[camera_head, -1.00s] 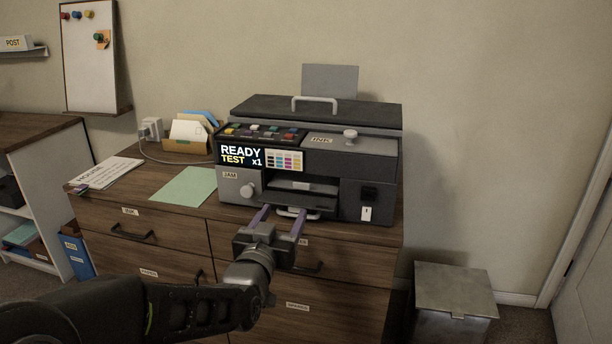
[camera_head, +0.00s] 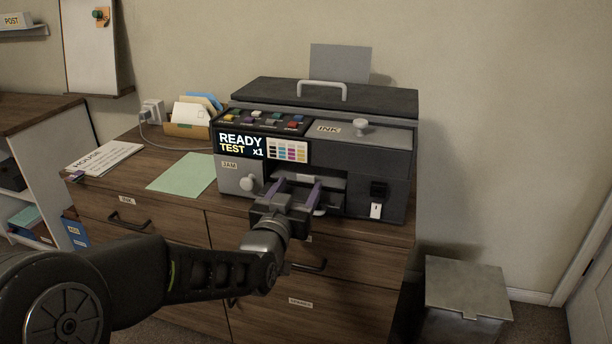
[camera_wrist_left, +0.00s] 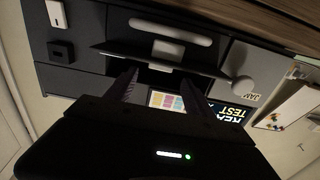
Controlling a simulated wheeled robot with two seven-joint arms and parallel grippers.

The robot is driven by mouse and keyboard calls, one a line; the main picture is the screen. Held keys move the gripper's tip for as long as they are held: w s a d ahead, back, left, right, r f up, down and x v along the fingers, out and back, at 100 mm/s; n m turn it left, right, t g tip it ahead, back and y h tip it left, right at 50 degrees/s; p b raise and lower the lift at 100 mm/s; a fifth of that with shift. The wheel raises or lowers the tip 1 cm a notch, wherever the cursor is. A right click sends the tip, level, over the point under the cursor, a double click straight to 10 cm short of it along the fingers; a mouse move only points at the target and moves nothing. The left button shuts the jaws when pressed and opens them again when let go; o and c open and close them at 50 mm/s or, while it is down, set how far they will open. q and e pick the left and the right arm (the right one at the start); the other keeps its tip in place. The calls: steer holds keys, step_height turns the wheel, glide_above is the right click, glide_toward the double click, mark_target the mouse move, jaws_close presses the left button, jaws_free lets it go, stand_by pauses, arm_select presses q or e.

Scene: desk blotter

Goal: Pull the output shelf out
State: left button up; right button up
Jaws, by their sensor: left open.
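The dark grey output shelf (camera_head: 333,200) is in the front slot of the printer (camera_head: 350,165), under the READY TEST display. A pale bar-shaped pull (camera_head: 319,212) shows at its front, partly hidden by my gripper. In the left wrist view, which is upside down, the shelf (camera_wrist_left: 190,66) is a thin dark plate and the pale pull (camera_wrist_left: 170,32) lies above it in the picture. My left gripper (camera_head: 299,184) is open in front of the slot, its purple-grey fingers apart and pointing at the printer. I cannot tell whether they touch the shelf. My right gripper is not in view.
The printer stands on a wooden drawer cabinet (camera_head: 175,235) with dark handles. A jam knob (camera_head: 249,183) is left of the slot, a switch (camera_head: 376,210) to the right. Green paper (camera_head: 183,172) lies left. A metal bin (camera_head: 466,290) stands on the floor at right.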

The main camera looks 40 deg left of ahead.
mark_target(305, 176)
arm_select(q)
steer(key=x, duration=0.6)
steer(key=shift+w+a+b, duration=0.1)
steer(key=shift+b, duration=0.2)
jaws_close()
stand_by(0.4)
